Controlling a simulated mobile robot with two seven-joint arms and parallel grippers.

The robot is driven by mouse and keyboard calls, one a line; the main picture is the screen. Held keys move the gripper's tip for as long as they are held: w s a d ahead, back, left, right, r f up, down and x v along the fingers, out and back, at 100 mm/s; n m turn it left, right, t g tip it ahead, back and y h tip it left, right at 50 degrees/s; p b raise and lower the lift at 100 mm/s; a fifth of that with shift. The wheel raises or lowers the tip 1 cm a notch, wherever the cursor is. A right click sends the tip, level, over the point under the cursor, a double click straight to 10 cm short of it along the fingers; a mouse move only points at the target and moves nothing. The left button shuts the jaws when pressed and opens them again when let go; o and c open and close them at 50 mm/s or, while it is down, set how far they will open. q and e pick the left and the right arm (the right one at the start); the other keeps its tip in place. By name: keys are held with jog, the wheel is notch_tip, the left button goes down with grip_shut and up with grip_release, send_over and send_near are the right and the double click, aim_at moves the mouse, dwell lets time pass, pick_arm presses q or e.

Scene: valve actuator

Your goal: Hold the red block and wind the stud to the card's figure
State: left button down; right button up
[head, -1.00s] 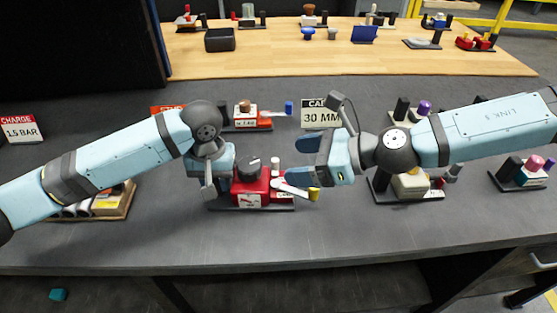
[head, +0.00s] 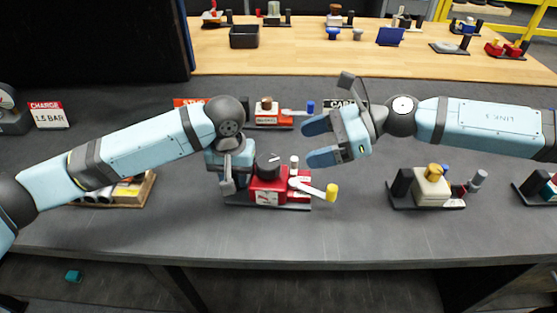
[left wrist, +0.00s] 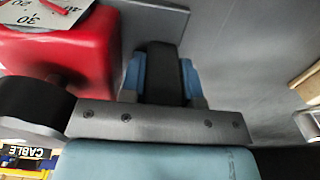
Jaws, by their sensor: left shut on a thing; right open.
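The red block (head: 268,190) stands on a dark base on the grey table, with a black knob (head: 267,161) on top and a white dial face in front. In the left wrist view the red block (left wrist: 60,50) is at upper left, with a figured plate. At its right are a small pale upright stud (head: 294,164) and a white lever with a yellow end (head: 331,192). My left gripper (left wrist: 163,75) is shut on a black post beside the block. My right gripper (head: 311,142) is open and empty, above and behind the lever.
Another red-and-white unit (head: 268,113) stands behind the red block. A cream unit with a yellow knob (head: 432,187) stands to the right. A "CHARGE 1.5 BAR" sign (head: 48,115) is at far left. The table front between the red and cream units is clear.

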aim_at(275, 161)
jog(key=w+d+f+n+g, duration=0.1)
jog(key=w+d+n+g, duration=0.1)
jog(key=w+d, duration=0.1)
jog(key=shift+h, duration=0.4)
jog(key=x, duration=1.2)
jog(key=shift+s+f, duration=0.1)
jog(key=shift+s, duration=0.05)
jog(key=shift+c, duration=0.3)
jog(key=c, duration=0.9)
